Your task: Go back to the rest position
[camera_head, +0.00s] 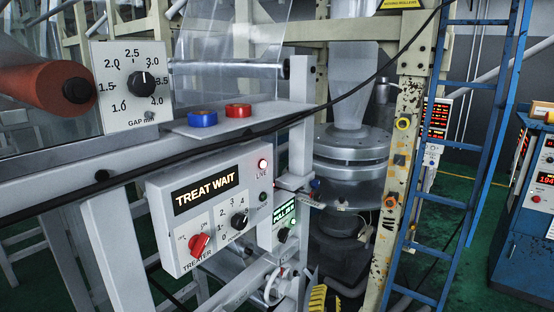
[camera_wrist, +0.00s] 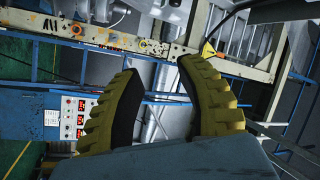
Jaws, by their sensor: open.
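My gripper (camera_wrist: 160,68) shows in the wrist view with two yellow ribbed fingers standing apart. The gap between them is empty, and background structure shows through it. In the head view, a yellow ribbed part of my gripper (camera_head: 318,299) shows at the bottom edge, below the treater panel; the rest of it is out of frame. The treater panel (camera_head: 228,168) reads "TREAT WAIT" and has a red knob (camera_head: 200,243) and a black knob (camera_head: 240,219). My gripper appears apart from the panel.
A gap dial panel (camera_head: 135,118) stands beside a red roller (camera_head: 40,88). Blue tape (camera_head: 202,119) and red tape (camera_head: 238,111) lie on a ledge. A black cable crosses the view. A blue ladder (camera_head: 484,120) and a blue cabinet (camera_head: 524,215) stand right, with green floor between.

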